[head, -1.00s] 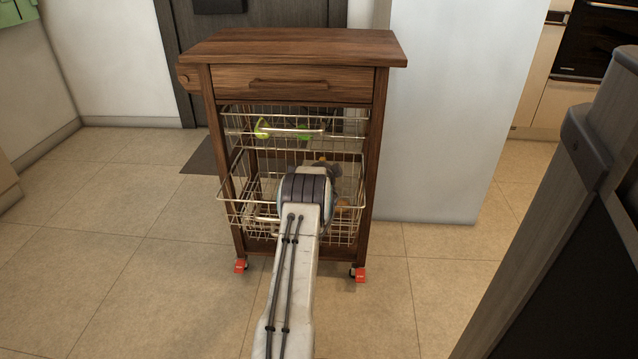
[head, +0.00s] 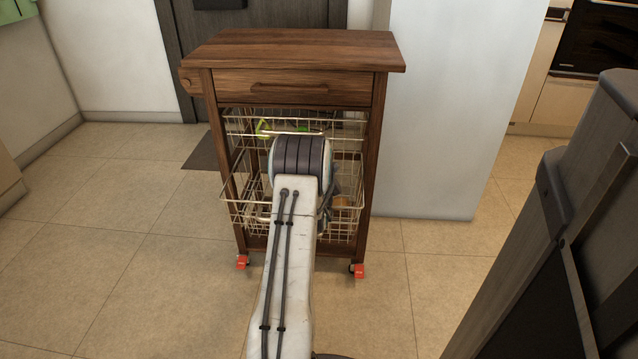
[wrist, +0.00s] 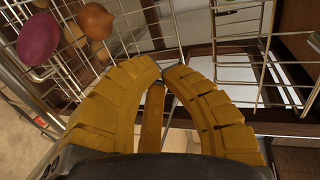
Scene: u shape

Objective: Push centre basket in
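The centre basket (head: 238,201) is a wire basket in a brown wooden cart (head: 290,50). Its front rim stands out past the cart's front posts in the head view. My arm hides much of its middle. My gripper is hidden behind my arm in the head view. In the wrist view my gripper (wrist: 163,74) shows yellow ribbed fingers with tips together and nothing seen between them. Basket wires (wrist: 238,83) are beyond the tips and to both sides; I cannot tell whether the tips touch them. A purple onion (wrist: 38,38) and a brown onion (wrist: 96,21) lie among wires at left.
An upper wire basket (head: 240,125) holds green items and sits below the closed wooden drawer (head: 290,88). The cart stands on castors with red tabs (head: 357,270). A white wall block (head: 440,110) is at its right. Tiled floor (head: 120,260) at the left is clear.

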